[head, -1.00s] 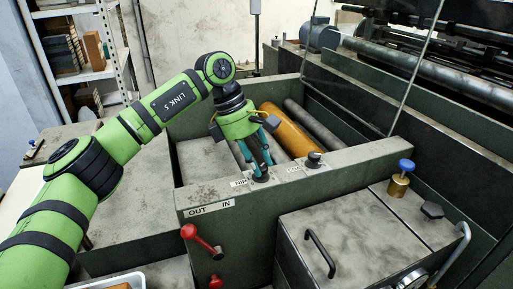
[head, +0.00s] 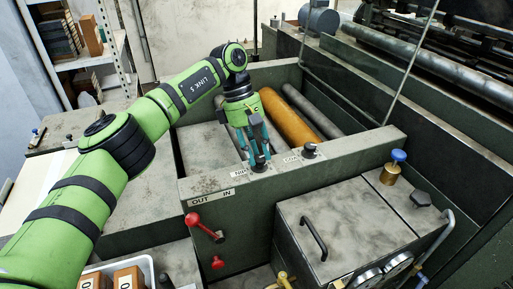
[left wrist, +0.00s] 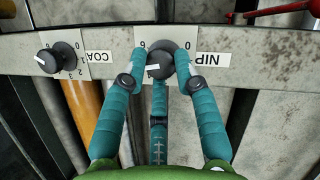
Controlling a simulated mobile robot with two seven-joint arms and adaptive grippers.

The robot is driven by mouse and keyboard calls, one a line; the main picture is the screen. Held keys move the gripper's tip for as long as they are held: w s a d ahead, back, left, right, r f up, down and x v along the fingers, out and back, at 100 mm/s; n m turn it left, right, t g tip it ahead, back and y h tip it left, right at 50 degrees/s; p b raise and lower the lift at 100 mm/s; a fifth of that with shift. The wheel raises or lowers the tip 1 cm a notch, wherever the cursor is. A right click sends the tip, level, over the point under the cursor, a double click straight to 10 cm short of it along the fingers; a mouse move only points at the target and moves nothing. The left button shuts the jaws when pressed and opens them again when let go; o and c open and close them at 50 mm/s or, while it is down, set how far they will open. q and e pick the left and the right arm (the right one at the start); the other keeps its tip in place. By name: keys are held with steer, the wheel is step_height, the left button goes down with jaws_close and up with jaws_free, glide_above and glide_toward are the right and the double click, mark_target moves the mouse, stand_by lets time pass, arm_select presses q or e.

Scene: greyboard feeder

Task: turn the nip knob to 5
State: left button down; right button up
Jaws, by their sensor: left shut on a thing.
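The dark nip knob (head: 260,167) sits on the top rail of the feeder side, beside the NIP label (left wrist: 212,66). In the left wrist view the nip knob (left wrist: 161,68) shows between my teal fingers. My left gripper (head: 257,158) comes down on it from above and is shut on it; it also shows in the left wrist view (left wrist: 161,66). A white mark shows at the knob's lower left there. A 0 is readable at the upper right of its dial, but the fingers hide much of the scale. My right gripper is not in view.
A second black knob (head: 309,150) with a partly hidden COA label stands close by on the rail. A red lever (head: 202,225) is on the front face below. A brass part with a blue cap (head: 396,165) stands at right. An orange roller (head: 287,118) lies behind.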

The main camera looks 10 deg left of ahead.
arm_select(q)
steer(key=shift+s+f, duration=0.1)
steer(key=shift+f, duration=0.05)
steer(key=c, duration=1)
jaws_free()
steer(key=shift+r, duration=0.25)
steer(key=shift+v, duration=3.65)
